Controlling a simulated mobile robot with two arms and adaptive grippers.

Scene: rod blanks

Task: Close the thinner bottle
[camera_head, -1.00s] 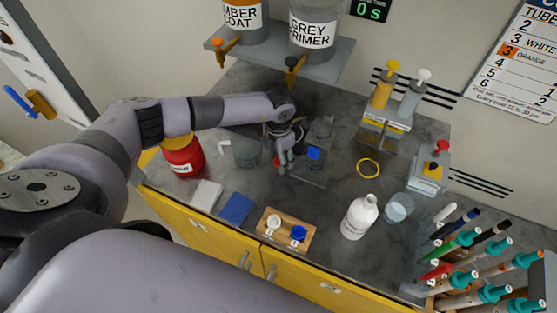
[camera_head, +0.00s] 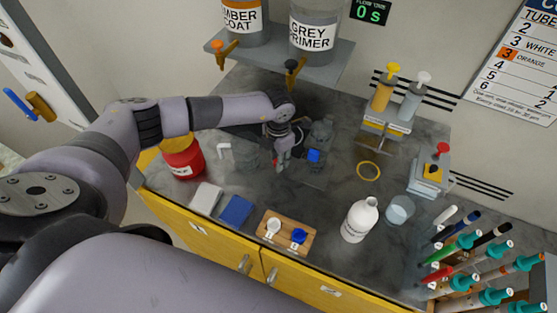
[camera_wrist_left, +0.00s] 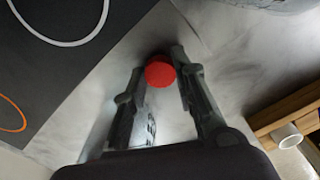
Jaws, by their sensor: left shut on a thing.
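My left gripper (camera_head: 281,160) hangs over the middle of the bench. In the left wrist view its fingers (camera_wrist_left: 160,75) are shut on a small round red cap (camera_wrist_left: 160,72). The cap is hardly visible in the head view. A white bottle (camera_head: 358,220) with a narrow neck stands upright to the right, apart from the gripper. Its label is too small to read, and I cannot tell whether its mouth is open. My right gripper is not in view.
A wooden tray (camera_head: 272,246) with a white and a blue cap lies at the front. A clear cup (camera_head: 399,209) stands beside the bottle. A blue-topped item (camera_head: 314,156) is close to the gripper. A red jar (camera_head: 184,158) is left; a tube rack is right.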

